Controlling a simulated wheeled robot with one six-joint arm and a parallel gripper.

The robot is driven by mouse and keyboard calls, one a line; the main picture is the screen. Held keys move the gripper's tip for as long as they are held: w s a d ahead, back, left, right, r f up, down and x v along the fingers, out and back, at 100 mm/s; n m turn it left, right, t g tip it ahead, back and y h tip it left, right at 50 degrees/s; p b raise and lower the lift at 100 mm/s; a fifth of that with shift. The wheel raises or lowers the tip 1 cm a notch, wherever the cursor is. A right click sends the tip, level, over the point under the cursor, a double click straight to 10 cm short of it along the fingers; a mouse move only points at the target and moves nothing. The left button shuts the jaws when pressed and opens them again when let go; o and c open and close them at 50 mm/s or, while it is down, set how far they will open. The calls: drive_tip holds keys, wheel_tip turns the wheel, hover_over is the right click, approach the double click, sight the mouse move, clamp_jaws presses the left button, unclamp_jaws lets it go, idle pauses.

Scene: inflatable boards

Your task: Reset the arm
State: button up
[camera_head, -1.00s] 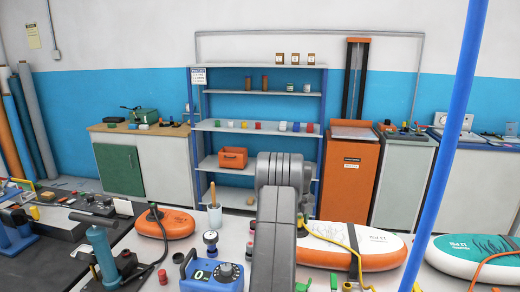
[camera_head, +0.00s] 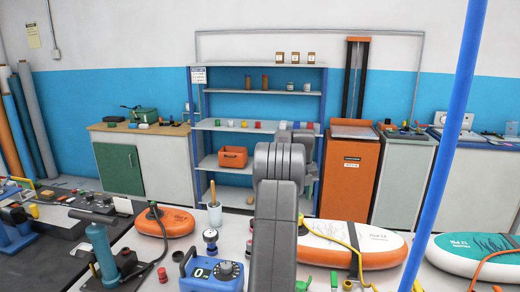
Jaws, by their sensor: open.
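My arm rises from the bottom centre of the head view, with its grey links reaching up in front of the shelf rack. The upper joint stands against the middle shelves. My gripper cannot be made out; the arm's own links hide whatever lies beyond them.
Behind stands a blue-framed shelf rack (camera_head: 190,110) with an orange bin (camera_head: 233,157). On the near bench are a blue gauge box (camera_head: 212,273), an orange board (camera_head: 166,222), an orange-and-white board (camera_head: 372,258) and a teal-and-white board (camera_head: 460,250). A blue pole (camera_head: 447,145) stands at right.

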wheel_tip(320, 180, down, 10)
drive_tip(key=shift+f+p, duration=0.25)
drive_tip(key=shift+p, duration=0.4)
drive_tip(key=shift+w+f, duration=0.1)
drive_tip(key=shift+f, duration=0.1)
drive_tip(key=n+b, duration=0.1)
drive_tip(key=n, duration=0.2)
drive_tip(key=shift+n, duration=0.3)
drive_tip(key=n+b, duration=0.2)
drive_tip(key=n, duration=0.4)
wheel_tip(320, 180, up, 14)
drive_tip(key=s+a+r+n, duration=0.3)
drive_tip(key=s+r+n, duration=0.1)
drive_tip(key=s, duration=0.1)
drive_tip(key=shift+s+a+r+t+p, duration=0.2)
drive_tip(key=shift+a+r+t+p, duration=0.15)
drive_tip(key=shift+t+p, duration=0.05)
